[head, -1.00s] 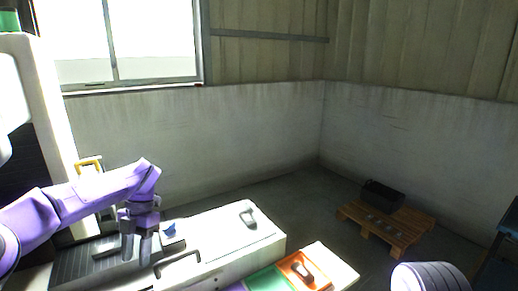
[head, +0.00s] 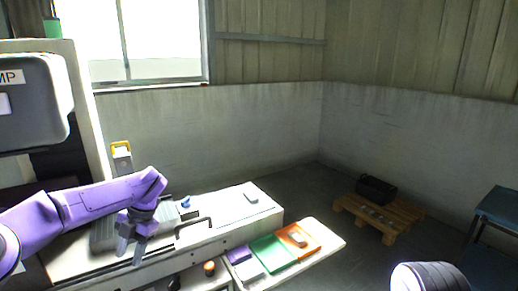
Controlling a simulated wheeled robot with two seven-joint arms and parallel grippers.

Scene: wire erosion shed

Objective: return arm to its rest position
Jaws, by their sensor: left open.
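My left arm comes in from the left in purple. Its gripper (head: 132,238) points down, open, with nothing between the fingers. It is over the front left part of the white machine bench (head: 232,222), near a grey ribbed block (head: 104,236). I cannot tell whether the fingertips touch anything. My right gripper is not in view.
A lower shelf (head: 322,238) holds a green tray (head: 273,252), an orange tray (head: 306,243) with a small part in it, and a purple piece (head: 238,254). A wooden pallet (head: 405,222) bears a black box (head: 376,189). A blue table (head: 497,212) stands right. Floor between is clear.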

